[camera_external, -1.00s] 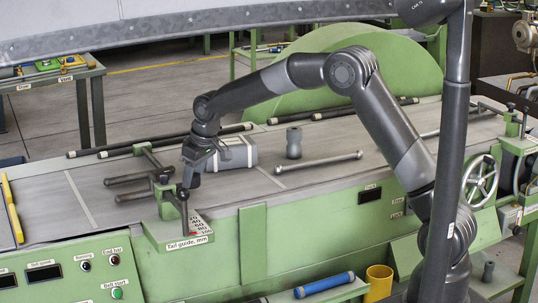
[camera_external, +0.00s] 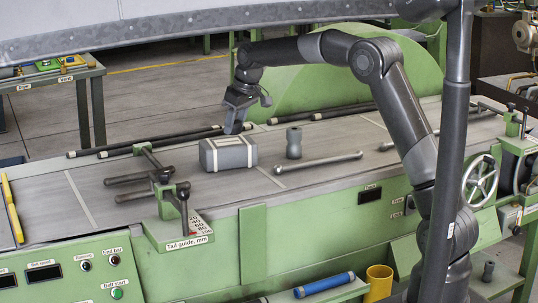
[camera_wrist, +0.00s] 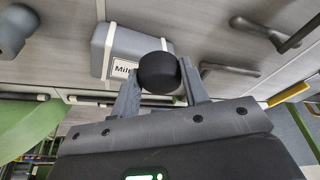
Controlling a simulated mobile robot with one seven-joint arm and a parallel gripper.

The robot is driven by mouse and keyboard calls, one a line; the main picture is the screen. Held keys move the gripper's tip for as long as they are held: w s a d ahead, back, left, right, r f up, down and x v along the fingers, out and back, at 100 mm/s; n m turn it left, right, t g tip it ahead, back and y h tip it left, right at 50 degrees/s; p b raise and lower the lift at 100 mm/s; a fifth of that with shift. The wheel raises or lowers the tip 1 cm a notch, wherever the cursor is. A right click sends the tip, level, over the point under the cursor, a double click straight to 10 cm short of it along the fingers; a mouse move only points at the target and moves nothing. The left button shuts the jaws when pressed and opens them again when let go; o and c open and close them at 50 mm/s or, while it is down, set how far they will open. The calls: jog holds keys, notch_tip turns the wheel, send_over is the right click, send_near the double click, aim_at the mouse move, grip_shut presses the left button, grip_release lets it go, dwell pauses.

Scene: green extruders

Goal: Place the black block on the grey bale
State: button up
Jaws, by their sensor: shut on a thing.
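The black block (camera_wrist: 158,74) is dark and rounded in the wrist view, between the two fingertips of my gripper (camera_wrist: 157,86). My gripper is shut on it. In the external view my gripper (camera_external: 238,121) points down just above and behind the grey bale, and the block is hard to make out there. The grey bale (camera_external: 222,158) lies on the belt with pale straps around it. It also shows in the wrist view (camera_wrist: 112,42) with a white label, partly hidden by the block and a finger.
Black rods (camera_external: 180,138) run along the belt's far edge.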

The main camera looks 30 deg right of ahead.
jog(key=r+m, duration=0.1)
jog(key=r, duration=0.1)
send_over(241, 143)
jog(key=s, duration=0.2)
jog(key=shift+w+d+f, duration=0.1)
jog(key=shift+w+f, duration=0.05)
jog(key=shift+f, duration=1.2)
jog(key=shift+w+d+f, duration=0.1)
jog(key=shift+w+f, duration=0.05)
jog(key=shift+f, duration=1.2)
jog(key=shift+w+f, duration=0.15)
jog(key=shift+f, duration=1.2)
jog(key=o, duration=1)
jog(key=shift+f, duration=0.1)
jog(key=v, duration=1.2)
jog(key=shift+a, duration=0.25)
